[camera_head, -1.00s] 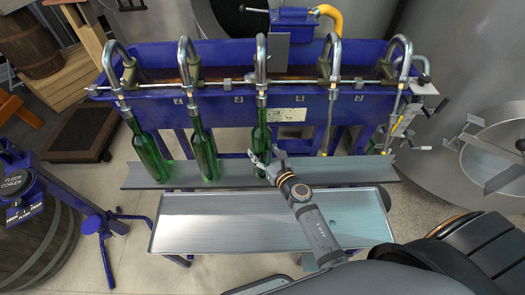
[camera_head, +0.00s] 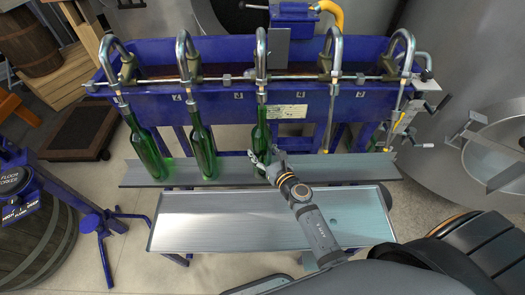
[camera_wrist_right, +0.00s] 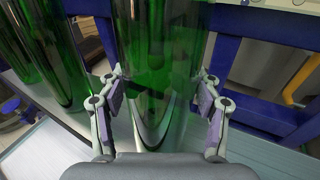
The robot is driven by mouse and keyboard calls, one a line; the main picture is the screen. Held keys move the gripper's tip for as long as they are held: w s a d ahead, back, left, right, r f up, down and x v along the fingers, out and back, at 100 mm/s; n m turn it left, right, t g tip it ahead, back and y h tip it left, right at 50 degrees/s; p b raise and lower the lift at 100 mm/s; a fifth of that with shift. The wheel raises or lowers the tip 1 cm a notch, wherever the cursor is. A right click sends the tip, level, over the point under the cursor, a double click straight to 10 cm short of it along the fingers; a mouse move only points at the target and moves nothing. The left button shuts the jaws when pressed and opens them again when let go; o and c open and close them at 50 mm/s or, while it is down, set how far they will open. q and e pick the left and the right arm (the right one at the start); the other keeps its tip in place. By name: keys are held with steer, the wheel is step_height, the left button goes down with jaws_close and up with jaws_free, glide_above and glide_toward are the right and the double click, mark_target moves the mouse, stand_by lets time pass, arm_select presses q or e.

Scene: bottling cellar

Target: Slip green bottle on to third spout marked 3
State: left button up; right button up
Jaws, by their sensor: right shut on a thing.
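My right gripper (camera_head: 265,163) is shut around the lower body of a green bottle (camera_head: 262,137). The bottle stands upright under the middle spout (camera_head: 261,55), third from either end, with its mouth around or just at the spout's lower tube; I cannot tell how far the tube goes in. Its base is at the grey shelf; whether it touches is hidden. In the right wrist view the fingers (camera_wrist_right: 160,112) flank the green bottle (camera_wrist_right: 158,50) on both sides. The number labels are too small to read. My left gripper is not in view.
Two more green bottles (camera_head: 202,145) (camera_head: 143,143) stand on the shelf (camera_head: 225,173) under the two left spouts. The two right spouts (camera_head: 333,60) (camera_head: 402,60) are empty. A blue trough (camera_head: 220,103) backs them. A metal tray (camera_head: 270,222) lies clear in front.

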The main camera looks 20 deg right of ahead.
steer(key=o, duration=1.5)
steer(key=shift+o, duration=0.7)
steer(key=shift+f, duration=0.15)
steer(key=v, duration=1.2)
